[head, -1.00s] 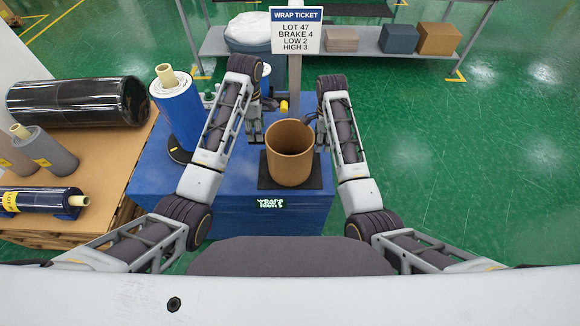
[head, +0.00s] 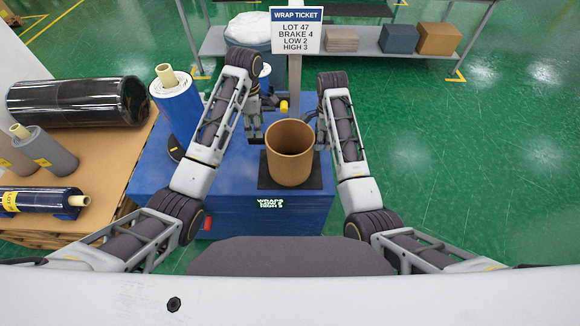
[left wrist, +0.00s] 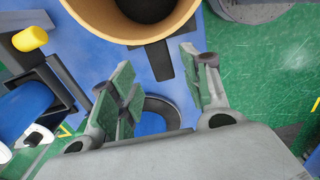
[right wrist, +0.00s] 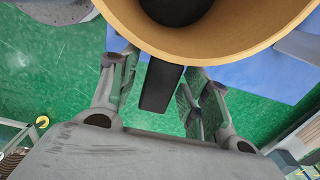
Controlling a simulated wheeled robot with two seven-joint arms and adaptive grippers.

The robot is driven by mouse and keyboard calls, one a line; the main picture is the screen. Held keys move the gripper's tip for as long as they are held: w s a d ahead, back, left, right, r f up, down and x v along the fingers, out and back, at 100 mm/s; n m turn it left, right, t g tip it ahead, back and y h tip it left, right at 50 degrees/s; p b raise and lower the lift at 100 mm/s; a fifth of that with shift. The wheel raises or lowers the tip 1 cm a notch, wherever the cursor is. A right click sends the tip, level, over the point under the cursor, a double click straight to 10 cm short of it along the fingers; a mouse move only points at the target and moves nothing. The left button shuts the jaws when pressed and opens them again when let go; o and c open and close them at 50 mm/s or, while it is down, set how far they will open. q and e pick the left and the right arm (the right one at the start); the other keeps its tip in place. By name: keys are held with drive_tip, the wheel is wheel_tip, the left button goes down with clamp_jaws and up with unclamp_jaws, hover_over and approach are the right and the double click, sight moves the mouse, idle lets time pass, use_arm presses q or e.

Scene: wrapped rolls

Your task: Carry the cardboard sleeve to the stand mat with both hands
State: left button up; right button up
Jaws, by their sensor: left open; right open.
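The cardboard sleeve (head: 290,160) is a brown, open-topped tube. It stands upright on a dark square mat (head: 264,181) on the blue stand. Its rim shows at the top of the left wrist view (left wrist: 185,25) and of the right wrist view (right wrist: 235,45). My left gripper (head: 254,134) is open and empty, to the left of the sleeve with a visible gap. It also shows in the left wrist view (left wrist: 160,85). My right gripper (head: 316,132) is open beside the sleeve's right rim, partly hidden by my arm; its jaws look empty in the right wrist view (right wrist: 158,82).
A signpost with a wrap ticket (head: 296,30) rises behind the sleeve. A blue roll (head: 177,103) stands at the stand's left. A wooden table (head: 104,165) with a black roll (head: 75,102) and other rolls is further left. Green floor lies open to the right.

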drive_tip(key=shift+r, duration=3.3)
use_arm(q)
drive_tip(key=shift+s+f, duration=0.1)
use_arm(e)
drive_tip(key=shift+f, duration=0.1)
